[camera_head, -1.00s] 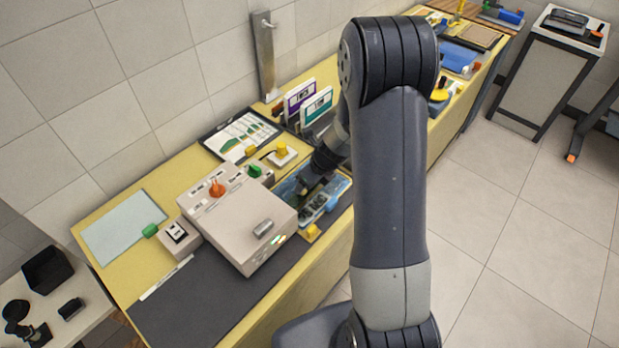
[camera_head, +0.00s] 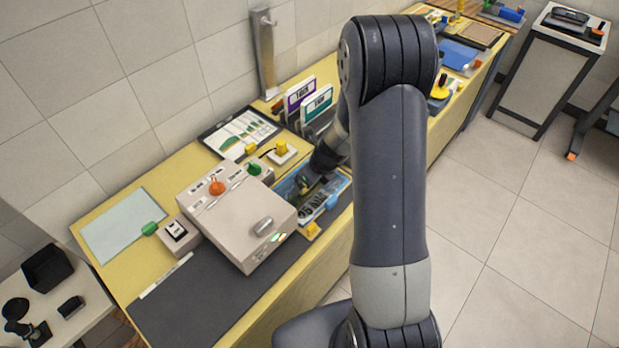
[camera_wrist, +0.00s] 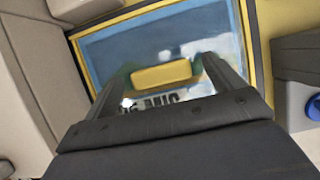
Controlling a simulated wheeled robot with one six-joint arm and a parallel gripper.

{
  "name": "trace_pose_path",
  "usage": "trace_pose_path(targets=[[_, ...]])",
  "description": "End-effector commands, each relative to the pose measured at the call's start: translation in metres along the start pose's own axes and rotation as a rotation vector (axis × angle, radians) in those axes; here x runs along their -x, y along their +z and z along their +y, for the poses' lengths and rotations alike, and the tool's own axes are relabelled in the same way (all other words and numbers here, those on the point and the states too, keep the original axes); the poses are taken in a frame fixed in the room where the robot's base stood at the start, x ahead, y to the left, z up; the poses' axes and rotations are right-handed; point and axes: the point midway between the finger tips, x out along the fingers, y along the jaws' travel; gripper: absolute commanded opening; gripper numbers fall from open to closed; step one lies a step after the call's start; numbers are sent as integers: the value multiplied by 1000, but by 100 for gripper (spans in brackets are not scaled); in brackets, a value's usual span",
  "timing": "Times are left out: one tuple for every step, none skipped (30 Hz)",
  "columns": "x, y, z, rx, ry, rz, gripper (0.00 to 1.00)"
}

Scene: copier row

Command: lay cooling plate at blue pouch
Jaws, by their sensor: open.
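A flat blue-bordered sheet with dark lettering, which looks like the blue pouch (camera_head: 335,193), lies right of the beige machine. It shows in the wrist view (camera_wrist: 215,45) with a small yellow block (camera_wrist: 162,76) above or on it. My gripper (camera_wrist: 166,72) is open, its fingers on either side of the yellow block; contact cannot be told. In the head view my gripper (camera_head: 306,183) is low over the sheet, partly covering it. A pale bluish plate (camera_head: 122,226), possibly the cooling plate, lies at the left end of the table, with a green block at its edge.
Upright cards (camera_head: 315,103), a chart board (camera_head: 240,135) and a yellow-topped block (camera_head: 282,150) stand behind. A dark mat (camera_head: 205,300) in front is largely clear.

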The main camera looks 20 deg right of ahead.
Motion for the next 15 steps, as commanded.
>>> trace_pose_path(targets=[[0, 0, 0, 0, 0, 0, 89], [2, 0, 0, 0, 0, 0, 89], [4, 0, 0, 0, 0, -1, 89], [6, 1, 0, 1, -1, -1, 89], [9, 1, -1, 1, -2, -2, 89], [14, 1, -1, 1, -2, -2, 89], [18, 1, -1, 0, -3, -3, 89], [23, 1, -1, 0, -3, -3, 89], [30, 1, 0, 1, -2, -2, 89], [36, 1, -1, 1, -3, -3, 89], [42, 2, -1, 1, -4, -4, 89], [49, 2, -1, 1, -3, -4, 89], [55, 1, -1, 1, -3, -4, 89], [60, 1, -1, 0, -4, -3, 89], [67, 1, -1, 0, -3, -3, 89]])
